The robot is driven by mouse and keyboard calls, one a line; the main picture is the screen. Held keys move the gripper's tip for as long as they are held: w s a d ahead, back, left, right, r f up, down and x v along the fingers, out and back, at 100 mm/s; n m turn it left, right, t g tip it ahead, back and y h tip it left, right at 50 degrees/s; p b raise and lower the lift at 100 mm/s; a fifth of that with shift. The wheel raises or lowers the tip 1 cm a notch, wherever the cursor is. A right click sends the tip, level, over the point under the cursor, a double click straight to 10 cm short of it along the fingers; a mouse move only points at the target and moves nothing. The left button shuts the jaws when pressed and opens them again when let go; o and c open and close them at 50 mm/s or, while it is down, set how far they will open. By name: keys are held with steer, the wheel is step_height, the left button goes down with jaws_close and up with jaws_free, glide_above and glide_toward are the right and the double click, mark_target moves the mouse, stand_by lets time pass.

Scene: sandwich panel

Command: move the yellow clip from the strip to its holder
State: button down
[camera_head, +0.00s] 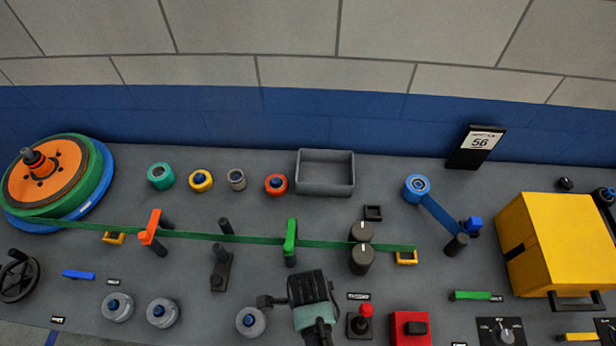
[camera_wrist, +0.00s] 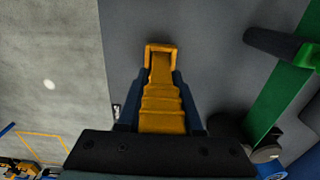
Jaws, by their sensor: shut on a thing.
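The yellow clip (camera_wrist: 162,100) shows in the wrist view as a stepped yellow piece between the two dark fingers of my gripper (camera_wrist: 159,82). My gripper is shut on it. A square yellow frame lies at its far end; I cannot tell whether it is part of the clip. In the head view my gripper (camera_head: 266,301) is low over the panel's front, below the green strip (camera_head: 220,237), and the clip is hidden. Which item is the holder is not clear.
An orange clip (camera_head: 149,227) and a green clip (camera_head: 291,236) stand on the strip. Small yellow frames are at the strip's left (camera_head: 114,239) and right (camera_head: 406,262). A red-knobbed joystick (camera_head: 365,311) and a round grey canister (camera_head: 250,322) flank my gripper. A grey tray (camera_head: 325,190) stands behind.

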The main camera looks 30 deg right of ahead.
steer(key=shift+f, duration=0.35)
steer(key=shift+c, duration=2.4)
jaws_free()
steer(key=shift+r, duration=0.1)
step_height(320, 180, up, 7)
steer(key=p, duration=0.7)
